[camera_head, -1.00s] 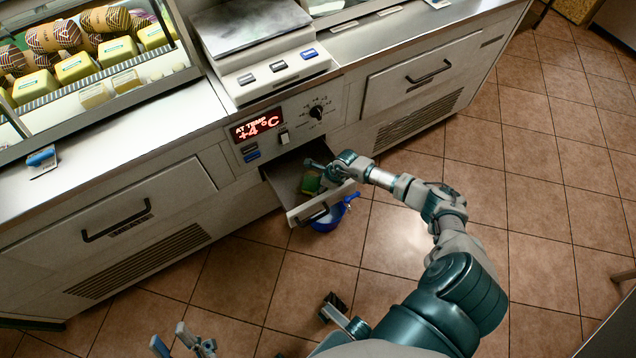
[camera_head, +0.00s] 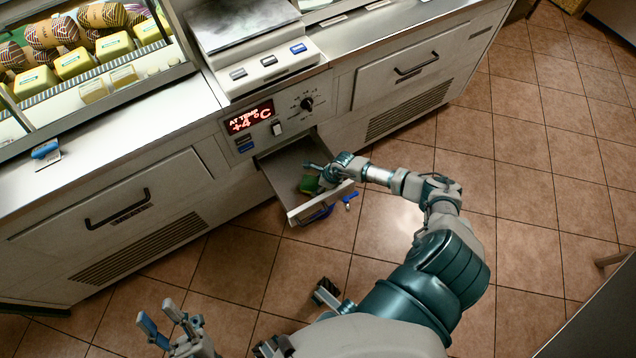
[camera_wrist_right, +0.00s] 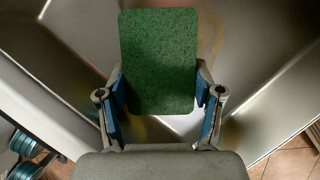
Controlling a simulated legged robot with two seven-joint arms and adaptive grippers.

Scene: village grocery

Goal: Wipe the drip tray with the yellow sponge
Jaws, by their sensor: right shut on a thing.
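The drip tray (camera_head: 282,172) is a metal drawer pulled out below the red temperature display. My right gripper (camera_head: 318,177) is inside it, shut on the sponge (camera_head: 309,185). In the right wrist view the sponge (camera_wrist_right: 160,60) shows its green scouring face between the two blue finger pads. Its yellow part is hidden there. Bare metal of the tray (camera_wrist_right: 75,25) lies around it, with a faint brownish stain beyond the sponge's right edge. Whether the sponge touches the tray floor, I cannot tell. My left gripper (camera_head: 160,322) is open and empty over the floor, bottom left.
The counter front with drawer handles (camera_head: 118,207) runs along both sides. A scale (camera_head: 262,60) stands above the tray. A glass case of cheeses is upper left.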

